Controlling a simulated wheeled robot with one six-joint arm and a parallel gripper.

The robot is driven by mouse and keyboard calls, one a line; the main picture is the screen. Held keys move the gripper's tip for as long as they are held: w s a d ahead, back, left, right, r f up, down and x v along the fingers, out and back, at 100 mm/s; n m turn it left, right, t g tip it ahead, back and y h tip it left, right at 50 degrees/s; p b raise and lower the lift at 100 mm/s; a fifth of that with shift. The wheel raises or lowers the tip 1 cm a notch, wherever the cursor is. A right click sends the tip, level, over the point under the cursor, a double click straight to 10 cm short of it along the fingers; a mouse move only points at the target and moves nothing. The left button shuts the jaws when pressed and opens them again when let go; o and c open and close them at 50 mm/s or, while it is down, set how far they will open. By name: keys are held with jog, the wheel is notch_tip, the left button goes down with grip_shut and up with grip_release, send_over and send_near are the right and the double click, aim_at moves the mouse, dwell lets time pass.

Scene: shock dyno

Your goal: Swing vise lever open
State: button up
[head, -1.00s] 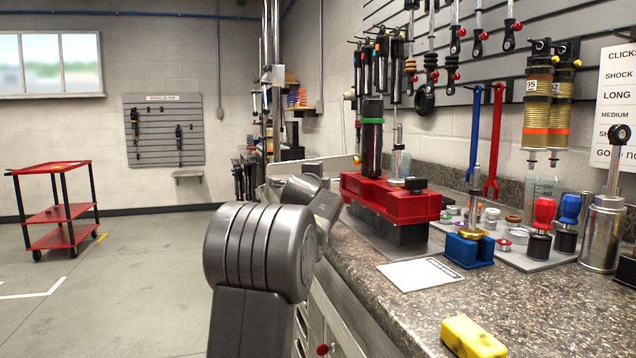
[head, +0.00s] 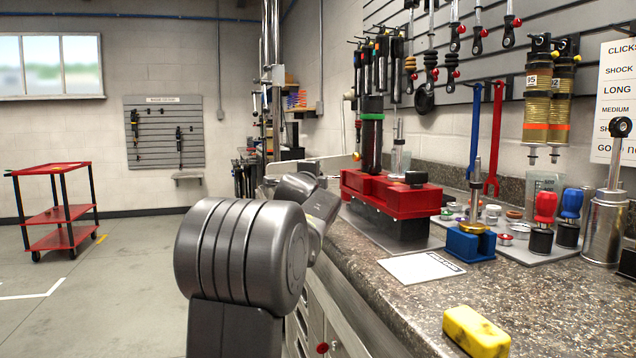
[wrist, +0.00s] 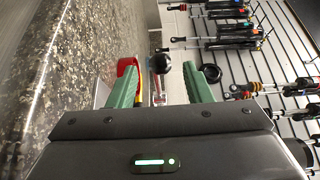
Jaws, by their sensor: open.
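The red vise (head: 395,197) stands on the bench and holds an upright dark shock body (head: 371,140) with a green ring. In the wrist view, a black ball knob (wrist: 161,63) on a thin metal rod, which looks like the vise lever, shows between my green fingers. My gripper (wrist: 161,84) is open, with one finger on each side of the knob's line. I cannot tell how far beyond the fingertips the knob is; no contact shows. A red part (wrist: 126,66) shows by the left finger. In the head view my arm hides the gripper.
The granite bench (head: 400,310) carries a white card (head: 420,267), a blue block (head: 470,245) and a yellow block (head: 476,331). Tools hang on the slatted wall behind. A red cart (head: 55,205) stands at left, with open floor between.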

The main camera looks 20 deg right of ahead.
jog(key=b+v, duration=0.2)
jog(key=v, duration=0.7)
jog(key=shift+s+a, duration=0.25)
